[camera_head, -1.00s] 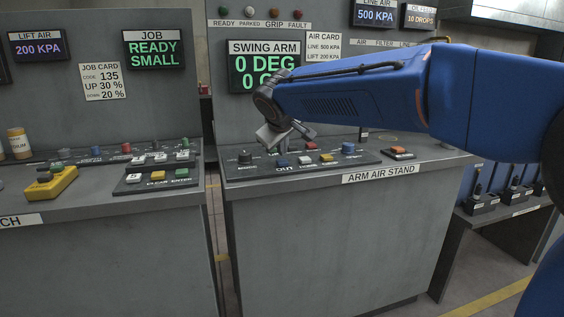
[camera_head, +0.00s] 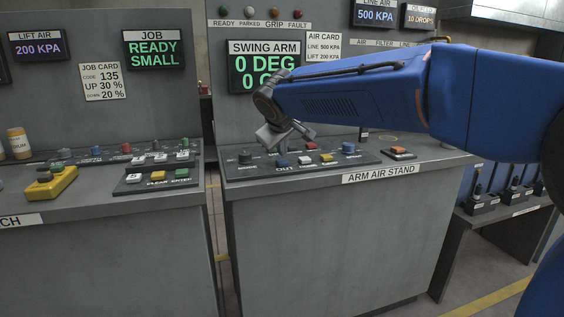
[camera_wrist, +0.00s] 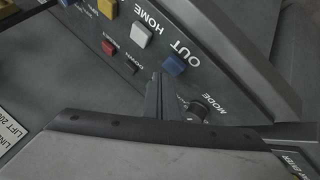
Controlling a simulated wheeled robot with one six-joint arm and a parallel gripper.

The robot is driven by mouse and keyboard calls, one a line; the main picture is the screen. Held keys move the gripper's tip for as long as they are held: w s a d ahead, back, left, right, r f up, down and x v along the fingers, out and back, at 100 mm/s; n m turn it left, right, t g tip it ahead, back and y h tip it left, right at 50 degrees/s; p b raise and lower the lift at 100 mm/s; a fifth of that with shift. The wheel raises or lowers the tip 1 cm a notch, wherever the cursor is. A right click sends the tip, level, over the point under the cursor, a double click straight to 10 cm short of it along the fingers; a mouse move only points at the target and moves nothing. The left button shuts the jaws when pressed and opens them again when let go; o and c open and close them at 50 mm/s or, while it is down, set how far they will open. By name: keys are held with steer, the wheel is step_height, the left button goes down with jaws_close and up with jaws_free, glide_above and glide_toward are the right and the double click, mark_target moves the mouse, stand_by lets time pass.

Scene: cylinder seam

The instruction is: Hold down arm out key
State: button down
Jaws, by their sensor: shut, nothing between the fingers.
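The arm out key is a blue square key beside the label OUT (camera_wrist: 174,65) on the sloped panel of the arm air stand. In the head view the blue key (camera_head: 283,162) is just below my gripper (camera_head: 283,148). My gripper is shut and empty, pointing down at the panel. In the wrist view its fingertips (camera_wrist: 157,78) end close beside the blue key; I cannot tell whether they touch it. The swing arm display (camera_head: 263,72) reads 0 DEG, its lower line partly hidden by my arm.
A white key (camera_wrist: 141,34) by the label HOME, a red key (camera_wrist: 109,47) and a yellow key (camera_wrist: 107,8) sit near the blue one. A black mode knob (camera_wrist: 199,108) is on the other side. A red-orange button (camera_head: 398,151) stands at the right of the stand.

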steer(key=shift+f, duration=0.1)
steer(key=shift+f, duration=0.3)
steer(key=shift+f, duration=0.45)
stand_by(7.2)
